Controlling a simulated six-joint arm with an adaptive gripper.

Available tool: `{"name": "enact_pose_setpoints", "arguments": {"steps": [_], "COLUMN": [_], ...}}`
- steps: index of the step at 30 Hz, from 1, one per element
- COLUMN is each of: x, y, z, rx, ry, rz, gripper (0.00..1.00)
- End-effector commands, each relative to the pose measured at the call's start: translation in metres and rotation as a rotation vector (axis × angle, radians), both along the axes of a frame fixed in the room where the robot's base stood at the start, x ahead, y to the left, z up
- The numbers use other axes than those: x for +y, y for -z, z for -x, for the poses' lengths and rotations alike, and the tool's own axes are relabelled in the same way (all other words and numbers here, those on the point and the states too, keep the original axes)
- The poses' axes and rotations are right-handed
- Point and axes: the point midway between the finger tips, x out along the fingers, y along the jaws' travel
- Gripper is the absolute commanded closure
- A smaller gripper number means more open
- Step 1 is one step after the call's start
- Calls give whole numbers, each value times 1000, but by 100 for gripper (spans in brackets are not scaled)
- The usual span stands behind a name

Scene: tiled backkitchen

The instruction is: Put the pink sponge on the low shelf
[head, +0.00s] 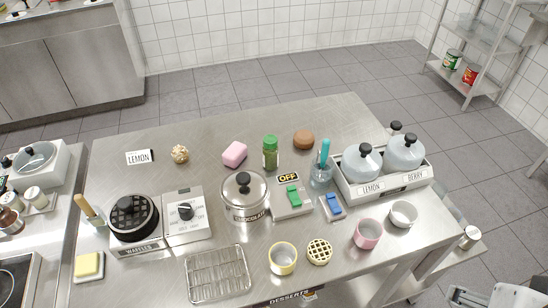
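The pink sponge (235,153) is a small rounded block lying flat on the steel worktable (215,120), left of a green-lidded jar. A metal rack at the upper right has a lower shelf (449,79) with two cans on it. Another low surface (462,262) shows partly under the right side of the worktable, with a small metal container on it. I cannot tell which of the two is the low shelf. Part of what looks like my gripper (490,298) shows at the bottom right edge, far from the sponge. Its fingers are cut off by the frame.
The green-lidded jar (270,153) and a brown round item (303,139) stand right of the sponge. A lidded pot (244,196), a waffle maker (134,218) and a lemon-and-berry container unit (385,180) crowd the table. The table's back strip is mostly clear.

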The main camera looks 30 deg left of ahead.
Motion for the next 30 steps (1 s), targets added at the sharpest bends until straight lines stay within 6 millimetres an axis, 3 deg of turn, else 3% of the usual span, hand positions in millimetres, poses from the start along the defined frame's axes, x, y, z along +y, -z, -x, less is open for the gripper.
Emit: {"name": "enact_pose_setpoints", "arguments": {"steps": [5, 11, 21, 30], "x": [13, 50, 142, 224], "y": [-8, -31, -86, -128], "z": [-16, -57, -143, -205], "rx": [-27, -94, -189, -199], "ry": [12, 57, 202, 369], "rz": [-48, -196, -575, -918], "gripper": [49, 49, 49, 49]}}
